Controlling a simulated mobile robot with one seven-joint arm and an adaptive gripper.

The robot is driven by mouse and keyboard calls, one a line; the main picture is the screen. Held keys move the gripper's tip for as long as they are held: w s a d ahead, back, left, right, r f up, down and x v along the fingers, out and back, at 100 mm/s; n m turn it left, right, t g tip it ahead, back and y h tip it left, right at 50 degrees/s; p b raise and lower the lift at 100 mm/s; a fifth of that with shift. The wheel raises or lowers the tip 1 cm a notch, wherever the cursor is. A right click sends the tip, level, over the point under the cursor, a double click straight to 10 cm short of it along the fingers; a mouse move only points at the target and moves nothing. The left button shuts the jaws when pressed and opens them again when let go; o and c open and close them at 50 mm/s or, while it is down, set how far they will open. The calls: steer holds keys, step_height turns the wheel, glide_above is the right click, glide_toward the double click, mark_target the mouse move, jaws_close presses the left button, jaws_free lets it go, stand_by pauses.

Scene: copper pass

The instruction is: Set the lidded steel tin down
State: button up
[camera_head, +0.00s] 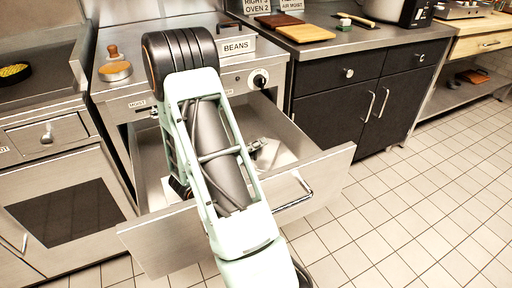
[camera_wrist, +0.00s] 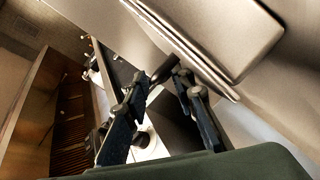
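A pale steel box labelled BEANS (camera_head: 236,46) stands on the counter behind my arm, with a dark handle above it. My arm covers its left side. In the head view my gripper is hidden behind my own arm. In the wrist view my gripper (camera_wrist: 160,82) shows two dark fingers with a gap between them. A dark bar lies at their tips, but I cannot tell whether they press on it. A steel piece with a raised rounded panel (camera_wrist: 222,30) fills the upper right, close to the fingers. I cannot tell whether it is the tin's lid.
A steel drawer (camera_head: 333,166) stands open under my arm, with a chrome handle on its front. Wooden boards (camera_head: 305,33) lie to the right. The tiled floor (camera_head: 430,190) at right is clear.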

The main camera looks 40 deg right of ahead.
steer(key=shift+r, duration=0.2)
steer(key=p+v, duration=0.2)
steer(key=v, duration=0.5)
steer(key=shift+a, duration=0.25)
